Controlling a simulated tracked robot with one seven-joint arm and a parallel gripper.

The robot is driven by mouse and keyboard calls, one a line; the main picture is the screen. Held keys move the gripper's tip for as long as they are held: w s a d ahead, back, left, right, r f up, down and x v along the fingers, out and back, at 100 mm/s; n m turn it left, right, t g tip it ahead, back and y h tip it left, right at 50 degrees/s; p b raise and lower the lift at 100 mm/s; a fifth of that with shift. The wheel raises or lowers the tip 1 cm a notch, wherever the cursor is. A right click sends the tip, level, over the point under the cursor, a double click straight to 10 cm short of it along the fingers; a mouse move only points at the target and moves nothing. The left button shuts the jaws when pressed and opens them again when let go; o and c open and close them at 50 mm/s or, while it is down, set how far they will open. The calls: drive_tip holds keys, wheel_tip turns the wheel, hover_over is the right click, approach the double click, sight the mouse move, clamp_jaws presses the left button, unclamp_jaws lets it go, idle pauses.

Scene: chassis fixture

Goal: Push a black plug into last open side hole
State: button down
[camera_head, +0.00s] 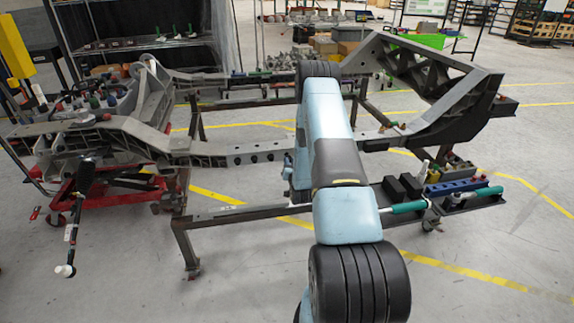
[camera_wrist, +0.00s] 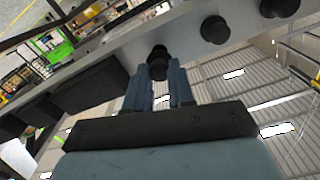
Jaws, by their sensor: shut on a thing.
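In the wrist view, my gripper (camera_wrist: 161,74) is shut on a black plug (camera_wrist: 158,62). The plug stands up between the blue fingertips. Its far end overlaps the grey side beam (camera_wrist: 185,32) of the chassis; I cannot tell whether it touches or sits in a hole. The hole itself is hidden behind the plug. Two more black plugs show seated in the beam, one nearer (camera_wrist: 214,30) and one at the top edge (camera_wrist: 279,8). In the head view, the chassis side beam (camera_head: 255,153) shows dark holes left of my arm. My arm hides my gripper there.
In the head view, a tray (camera_head: 470,204) with black blocks and green-handled tools stands right of my arm. A red wheeled stand (camera_head: 120,187) bears parts at left. A lower fixture rail (camera_head: 240,213) crosses below the beam. The floor in front is clear.

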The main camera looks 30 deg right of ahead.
drive_tip(key=shift+x, duration=1.45)
idle(0.5)
drive_tip(key=c, duration=0.9)
unclamp_jaws()
drive_tip(key=shift+s, duration=0.1)
drive_tip(key=shift+v, duration=4.6)
drive_tip(key=shift+r, duration=0.1)
